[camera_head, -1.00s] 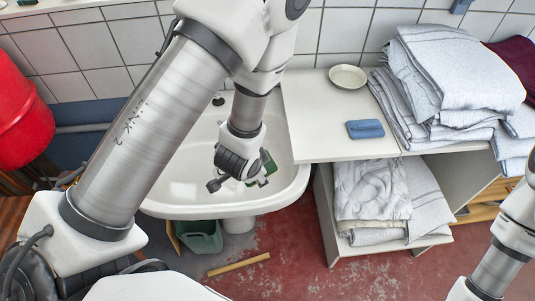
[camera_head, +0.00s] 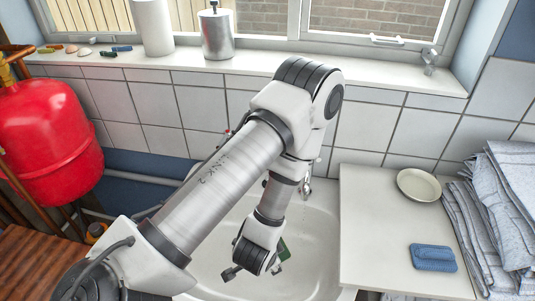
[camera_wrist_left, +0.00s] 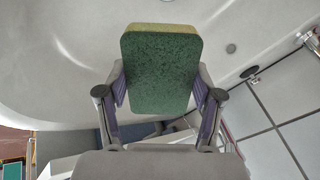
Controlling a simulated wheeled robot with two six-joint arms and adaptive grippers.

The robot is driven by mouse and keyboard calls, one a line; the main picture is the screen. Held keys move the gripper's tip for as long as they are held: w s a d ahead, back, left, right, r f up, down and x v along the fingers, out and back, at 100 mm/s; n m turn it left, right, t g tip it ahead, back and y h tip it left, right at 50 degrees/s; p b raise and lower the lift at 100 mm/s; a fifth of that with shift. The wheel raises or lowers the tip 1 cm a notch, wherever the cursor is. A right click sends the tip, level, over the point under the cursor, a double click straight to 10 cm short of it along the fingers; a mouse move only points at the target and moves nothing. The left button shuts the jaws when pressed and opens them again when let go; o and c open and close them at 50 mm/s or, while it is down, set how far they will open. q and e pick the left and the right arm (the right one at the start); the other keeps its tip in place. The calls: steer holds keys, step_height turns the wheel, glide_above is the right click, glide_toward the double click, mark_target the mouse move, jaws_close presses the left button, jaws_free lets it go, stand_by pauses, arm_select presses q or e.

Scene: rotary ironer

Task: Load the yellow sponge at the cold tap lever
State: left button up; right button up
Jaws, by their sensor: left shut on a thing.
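The sponge (camera_head: 283,250) shows a green scouring face in the head view, with most of it hidden behind my left gripper (camera_head: 262,266). In the left wrist view the sponge (camera_wrist_left: 160,68) fills the space between both fingers, green face toward the camera and a thin yellow edge at its top. My left gripper (camera_wrist_left: 160,85) is shut on it and holds it over the white basin (camera_head: 315,245). A chrome tap part (camera_head: 306,186) shows behind my arm at the basin's back; it also shows at the wrist view's right edge (camera_wrist_left: 309,40). I cannot tell which lever is cold. My right gripper is out of view.
A white counter (camera_head: 375,220) right of the basin holds a blue block (camera_head: 433,257), a pale dish (camera_head: 419,185) and folded linen (camera_head: 500,210). A red tank (camera_head: 45,140) stands at left. The windowsill (camera_head: 270,65) holds a metal canister (camera_head: 217,35) and paper roll (camera_head: 152,27).

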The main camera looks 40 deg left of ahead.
arm_select(q)
steer(key=w, duration=0.3)
steer(key=shift+w+a+f, duration=0.35)
steer(key=shift+f, duration=0.05)
steer(key=shift+w+a, duration=0.1)
steer(key=shift+w, duration=0.6)
steer(key=w+a+f, duration=0.1)
steer(key=w, duration=0.5)
steer(key=shift+w+a+f+p, duration=0.2)
steer(key=shift+w+f+p, duration=0.1)
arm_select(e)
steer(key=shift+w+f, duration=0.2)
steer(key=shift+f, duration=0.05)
arm_select(q)
steer(key=shift+s+d, duration=0.25)
steer(key=shift+s, duration=1.05)
steer(key=shift+s+d, duration=0.3)
steer(key=shift+s, duration=1.05)
steer(key=shift+s+d, duration=0.25)
steer(key=shift+s, duration=1.05)
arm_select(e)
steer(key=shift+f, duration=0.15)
